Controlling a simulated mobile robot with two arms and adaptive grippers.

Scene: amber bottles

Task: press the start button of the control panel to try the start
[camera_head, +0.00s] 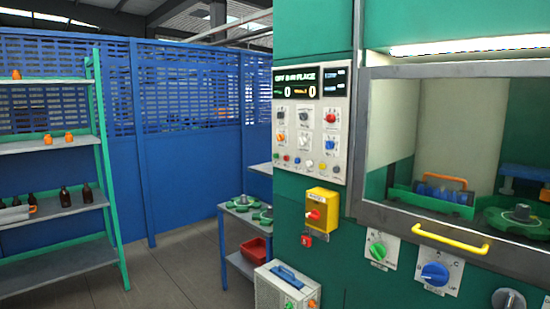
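The control panel (317,128) is a pale plate on the green machine wall, right of centre. Its dark display (296,84) shows lettering that reads roughly "OFF" and "IN PLACE", with two zeros. Below are several knobs, among them a red one (330,117) and a blue one (330,144). A row of small coloured buttons (297,161) runs along the bottom. The labels are too small to read, so I cannot tell which is the start button. Neither of my grippers is in view, and nothing covers the panel.
A yellow switch box (321,202) with a red knob sits below the panel. A yellow handle (450,239) crosses the window frame at right. A pale case (284,288) stands low in front. A green shelf (60,213) with amber bottles stands left. The floor (170,275) between is clear.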

